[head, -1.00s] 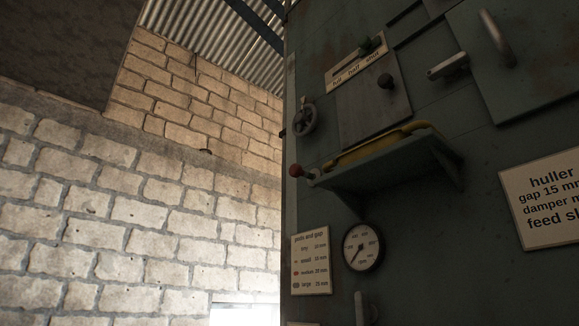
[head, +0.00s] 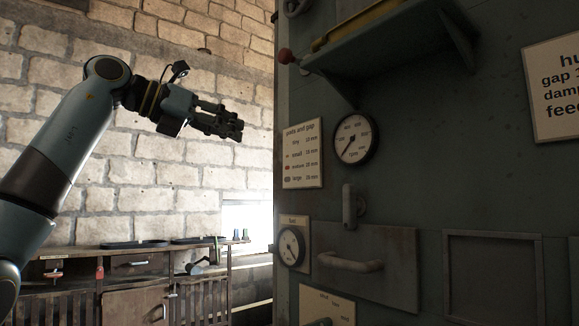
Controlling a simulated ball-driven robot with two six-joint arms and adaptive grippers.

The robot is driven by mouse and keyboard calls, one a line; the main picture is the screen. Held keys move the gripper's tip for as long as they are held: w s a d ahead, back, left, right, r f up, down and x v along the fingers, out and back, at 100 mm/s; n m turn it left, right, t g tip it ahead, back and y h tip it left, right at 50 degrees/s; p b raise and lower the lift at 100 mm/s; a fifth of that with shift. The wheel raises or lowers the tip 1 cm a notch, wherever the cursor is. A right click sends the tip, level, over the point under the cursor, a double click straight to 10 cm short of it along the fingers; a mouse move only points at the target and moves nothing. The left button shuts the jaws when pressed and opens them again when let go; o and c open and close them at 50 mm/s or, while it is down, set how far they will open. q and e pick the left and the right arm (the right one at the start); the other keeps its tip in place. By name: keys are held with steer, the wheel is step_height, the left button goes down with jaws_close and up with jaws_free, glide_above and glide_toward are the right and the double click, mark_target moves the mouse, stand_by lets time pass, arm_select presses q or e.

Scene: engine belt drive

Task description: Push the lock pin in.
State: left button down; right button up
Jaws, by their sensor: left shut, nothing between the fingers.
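My left gripper (head: 238,129) is raised in front of the brick wall, its fingers pointing right toward the green machine. It is shut and empty, apart from the machine. A red ball knob (head: 286,56) on a short stem sticks out at the left end of the machine's shelf. A grey upright handle or pin (head: 349,206) sits on the machine front below the round dial. I cannot tell which of these, if either, is the lock pin. My right gripper is not in view.
The shelf (head: 395,50) juts out from the machine front. Below are a dial gauge (head: 356,139), a label card (head: 303,153) and a panel with a bar handle (head: 350,262). A wooden workbench (head: 130,252) stands at lower left. Open air lies between gripper and machine.

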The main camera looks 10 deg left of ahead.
arm_select(q)
steer(key=s+a+r+m+t, duration=0.1)
steer(key=s+r+t, duration=0.15)
steer(key=r, duration=0.65)
steer(key=s+a+r+m+t, duration=0.1)
steer(key=s+r, duration=0.3)
steer(key=r, duration=0.5)
steer(key=p, duration=0.7)
glide_toward(282, 53)
steer(key=x, duration=0.6)
steer(key=shift+d, duration=0.15)
steer(key=shift+w+d+f, duration=0.15)
steer(key=shift+w+d, duration=0.2)
steer(key=shift+w, duration=0.15)
steer(key=shift+s+a, duration=0.1)
